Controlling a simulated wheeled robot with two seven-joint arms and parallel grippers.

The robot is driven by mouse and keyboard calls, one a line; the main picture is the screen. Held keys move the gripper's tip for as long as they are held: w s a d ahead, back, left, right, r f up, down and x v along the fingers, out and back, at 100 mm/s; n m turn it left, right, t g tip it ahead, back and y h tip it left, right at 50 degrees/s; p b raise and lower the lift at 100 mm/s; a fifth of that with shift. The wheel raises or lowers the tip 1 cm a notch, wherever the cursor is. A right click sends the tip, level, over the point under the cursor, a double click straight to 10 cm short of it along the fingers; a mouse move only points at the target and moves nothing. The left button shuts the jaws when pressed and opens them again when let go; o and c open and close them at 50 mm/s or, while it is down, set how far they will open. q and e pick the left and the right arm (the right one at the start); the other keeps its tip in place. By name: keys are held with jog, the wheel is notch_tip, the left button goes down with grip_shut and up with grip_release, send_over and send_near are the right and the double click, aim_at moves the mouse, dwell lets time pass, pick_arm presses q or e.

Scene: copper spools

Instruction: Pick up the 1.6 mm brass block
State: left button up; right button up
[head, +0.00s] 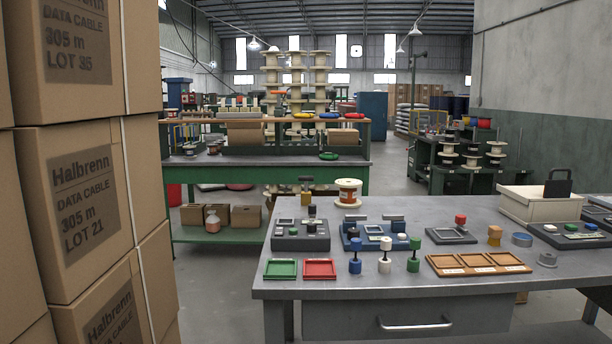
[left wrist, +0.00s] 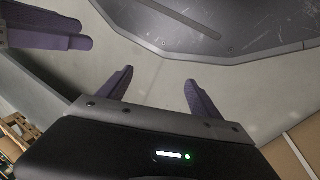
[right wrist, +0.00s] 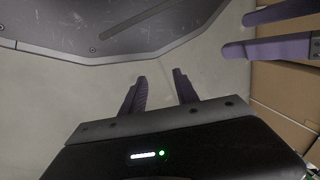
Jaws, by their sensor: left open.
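A small brass-coloured block (head: 494,235) stands on the grey workbench (head: 390,310), right of centre in the head view, behind the right end of a wooden three-compartment tray (head: 479,264). Another brass-coloured piece (head: 306,184) stands at the bench's back left. No thickness marking is readable on either. My left gripper (left wrist: 160,75) is open and empty in its wrist view. My right gripper (right wrist: 160,75) is also open and empty in its wrist view. Neither gripper shows in the head view; both are away from the bench top.
Green (head: 281,269) and red (head: 320,269) trays lie at the bench's front left. Blue, white and green knobbed pieces (head: 385,255) stand beside them. Dark fixtures (head: 301,235) and a copper spool (head: 348,192) are behind. Stacked cartons (head: 85,190) rise close on the left.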

pick_arm(q)
notch_tip(320, 180, up, 24)
jog(key=s+d+p, duration=0.1)
jog(key=s+p, duration=0.1)
jog(key=p, duration=1.8)
jog(key=shift+d+r+p, duration=0.15)
jog(key=shift+r+p, duration=0.05)
jog(key=shift+p, duration=0.2)
pick_arm(e)
notch_tip(320, 180, up, 24)
jog(key=s+a, duration=0.1)
jog(key=s, duration=0.1)
jog(key=shift+a+r, duration=0.15)
jog(key=shift+r, duration=0.05)
pick_arm(q)
jog(key=shift+c, duration=0.2)
